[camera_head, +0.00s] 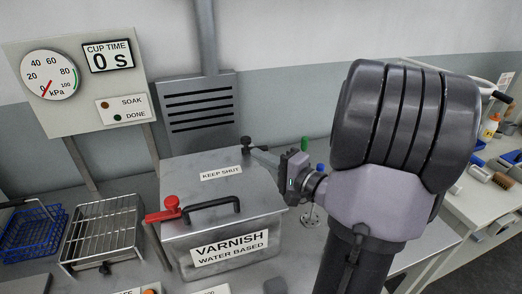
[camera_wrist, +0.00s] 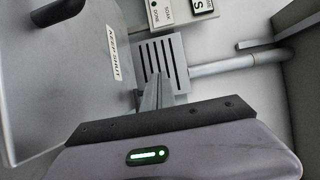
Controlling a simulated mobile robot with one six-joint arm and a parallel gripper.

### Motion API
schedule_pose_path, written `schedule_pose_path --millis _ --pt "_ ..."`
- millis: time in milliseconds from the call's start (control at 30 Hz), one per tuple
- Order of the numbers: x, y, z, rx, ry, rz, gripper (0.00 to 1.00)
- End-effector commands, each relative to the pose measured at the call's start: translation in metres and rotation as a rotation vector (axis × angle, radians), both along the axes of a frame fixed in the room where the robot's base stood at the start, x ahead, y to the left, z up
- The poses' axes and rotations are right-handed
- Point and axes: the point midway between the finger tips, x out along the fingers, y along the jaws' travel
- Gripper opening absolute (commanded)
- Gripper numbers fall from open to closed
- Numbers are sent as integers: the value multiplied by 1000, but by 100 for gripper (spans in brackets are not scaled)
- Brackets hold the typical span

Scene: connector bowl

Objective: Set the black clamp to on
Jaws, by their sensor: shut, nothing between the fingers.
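The black clamp (camera_head: 246,142) is at the back right edge of the metal tank's lid, with a dark knob on top. My gripper (camera_head: 259,150) comes in from the right, its shut, narrow grey fingers close beside the clamp. I cannot tell whether they touch it. In the wrist view the shut fingers (camera_wrist: 153,92) point up past the lid's edge, with nothing between them. The tank lid (camera_head: 187,181) is down and carries a "KEEP SHUT" label (camera_head: 221,173).
A red clamp (camera_head: 171,204) is at the lid's front left, near a black handle (camera_head: 212,207). A wire rack (camera_head: 103,229) and blue basket (camera_head: 33,232) stand left. A gauge panel (camera_head: 80,75) and grey vent (camera_head: 199,105) are behind. Green and blue-topped items stand right.

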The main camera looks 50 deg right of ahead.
Motion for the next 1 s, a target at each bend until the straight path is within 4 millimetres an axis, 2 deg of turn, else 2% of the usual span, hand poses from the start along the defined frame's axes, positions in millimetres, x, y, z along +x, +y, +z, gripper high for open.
schedule_pose_path --millis 33,100,167,233,267,333,400,500,600,733,1000 --pt "9 9 12 -7 41 71 0" --pt "29 29 21 -37 171 250 0" --pt "42 44 24 -97 338 427 0" --pt "51 46 21 -219 556 596 0" --pt "54 40 20 -285 648 649 0" --pt "67 15 24 -465 839 728 0" --pt "87 -18 35 -660 982 749 0" --pt "123 -58 59 -898 1098 721 0" --pt "150 -80 74 -1044 1141 684 0" --pt "163 -89 72 -1099 1153 666 0" --pt "177 -95 20 -1095 1154 668 0"
